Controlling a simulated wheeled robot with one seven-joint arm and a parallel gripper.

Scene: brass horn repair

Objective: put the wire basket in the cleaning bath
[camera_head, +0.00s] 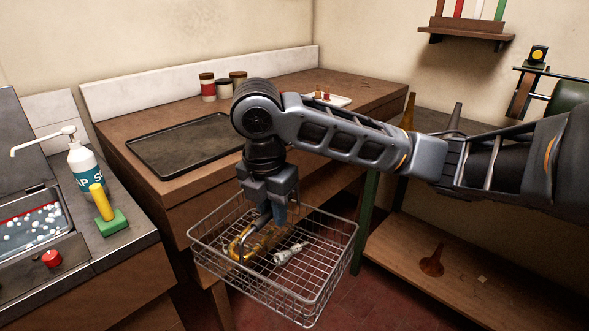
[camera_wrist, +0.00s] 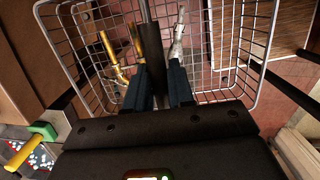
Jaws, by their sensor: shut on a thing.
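The wire basket (camera_head: 320,262) hangs in the air in front of the wooden bench in the head view. It holds a brass horn part (camera_head: 243,243) and a silvery part (camera_head: 289,253). My gripper (camera_head: 268,212) points down over the basket's middle and is shut on its handle. In the wrist view the basket (camera_wrist: 250,45) fills the upper part, with the dark handle grip (camera_wrist: 148,55) between my fingers. The cleaning bath (camera_head: 33,228) is at the left edge of the head view, its lid raised, with foamy liquid and a red knob (camera_head: 52,258) on its front.
A soap bottle (camera_head: 84,165) and a green block with a yellow handle (camera_head: 108,218) stand right of the bath. A dark tray (camera_head: 185,142), jars (camera_head: 208,87) and a small white tray (camera_head: 340,99) are on the bench. A shelf is at right (camera_head: 460,265).

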